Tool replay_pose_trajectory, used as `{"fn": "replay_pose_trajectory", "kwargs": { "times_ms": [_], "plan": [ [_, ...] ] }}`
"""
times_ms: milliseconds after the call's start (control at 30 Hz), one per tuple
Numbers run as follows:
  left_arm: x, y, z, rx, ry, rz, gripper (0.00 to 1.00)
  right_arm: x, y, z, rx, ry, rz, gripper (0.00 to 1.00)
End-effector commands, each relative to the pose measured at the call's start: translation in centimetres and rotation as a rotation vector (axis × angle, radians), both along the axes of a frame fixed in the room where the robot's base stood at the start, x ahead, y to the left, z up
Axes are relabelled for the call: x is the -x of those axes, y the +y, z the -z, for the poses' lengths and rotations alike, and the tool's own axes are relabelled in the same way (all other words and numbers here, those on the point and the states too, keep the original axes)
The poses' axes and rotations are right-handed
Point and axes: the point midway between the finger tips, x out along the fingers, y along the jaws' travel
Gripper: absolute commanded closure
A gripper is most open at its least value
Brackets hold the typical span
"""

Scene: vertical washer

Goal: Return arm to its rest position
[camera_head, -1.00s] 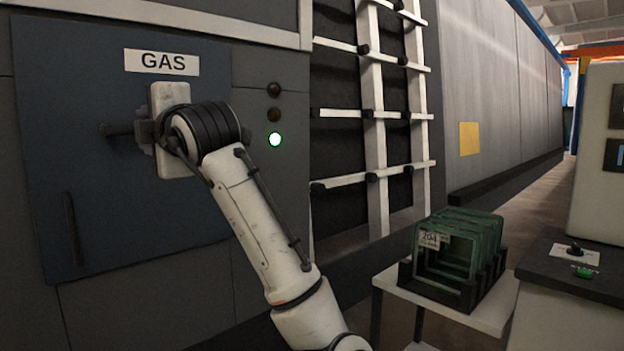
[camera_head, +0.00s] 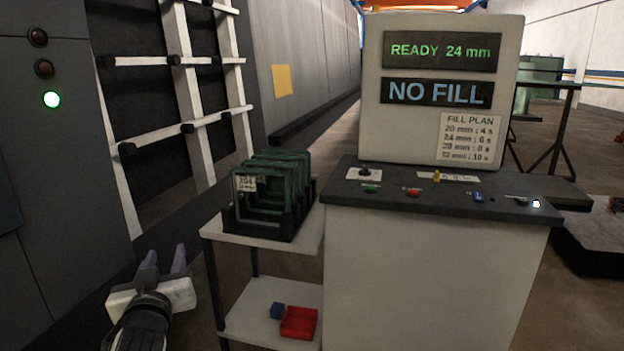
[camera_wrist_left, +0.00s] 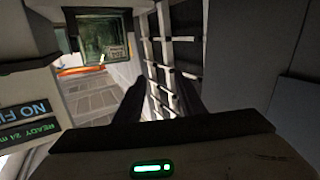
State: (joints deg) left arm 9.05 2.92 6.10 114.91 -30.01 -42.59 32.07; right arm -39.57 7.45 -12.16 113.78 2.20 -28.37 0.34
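My left gripper (camera_head: 164,258) is low at the left of the head view, beside the shelf stand. Its two purple-grey fingers point up and away and stand apart with nothing between them. In the left wrist view the same gripper (camera_wrist_left: 160,95) shows two dark, separated fingers with an empty gap. A green status light glows on its body. Only the wrist and hand of my left arm show in the head view. My right gripper is in no view.
A stand (camera_head: 217,231) with a green rack (camera_head: 272,195) is right of the gripper; blue and red bins (camera_head: 299,323) are below. The console (camera_head: 440,260) reads "READY 24 mm" and "NO FILL". A white ladder-like frame (camera_head: 184,60) and grey wall (camera_head: 50,170) are left.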

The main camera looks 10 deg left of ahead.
Motion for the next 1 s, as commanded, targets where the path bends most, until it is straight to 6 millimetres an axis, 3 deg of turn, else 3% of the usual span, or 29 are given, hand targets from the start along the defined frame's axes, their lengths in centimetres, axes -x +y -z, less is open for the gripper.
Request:
{"fn": "replay_pose_trajectory", "kwargs": {
  "times_ms": [33, 200, 367, 500, 700, 833, 1000],
  "plan": [
    [0.7, -1.8, 3.7, -0.018, 0.078, 0.058, 0.64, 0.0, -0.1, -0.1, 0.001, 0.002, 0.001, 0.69],
    [4.8, -8.0, 14.6, -0.047, 0.292, 0.256, 0.64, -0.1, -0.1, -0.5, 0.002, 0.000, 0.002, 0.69],
    [11.4, -13.5, 23.4, -0.038, 0.469, 0.433, 0.64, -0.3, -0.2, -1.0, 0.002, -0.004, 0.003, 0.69],
    [18.4, -18.0, 29.2, -0.005, 0.596, 0.569, 0.64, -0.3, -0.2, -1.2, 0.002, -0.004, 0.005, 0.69],
    [26.2, -22.0, 33.3, 0.047, 0.708, 0.692, 0.64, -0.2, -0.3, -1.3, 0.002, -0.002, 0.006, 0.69],
    [28.3, -23.1, 34.2, 0.063, 0.732, 0.723, 0.64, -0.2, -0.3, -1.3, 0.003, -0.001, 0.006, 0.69],
    [28.6, -23.2, 34.3, 0.066, 0.735, 0.727, 0.64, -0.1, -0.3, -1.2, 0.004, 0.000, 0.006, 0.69]
  ]
}}
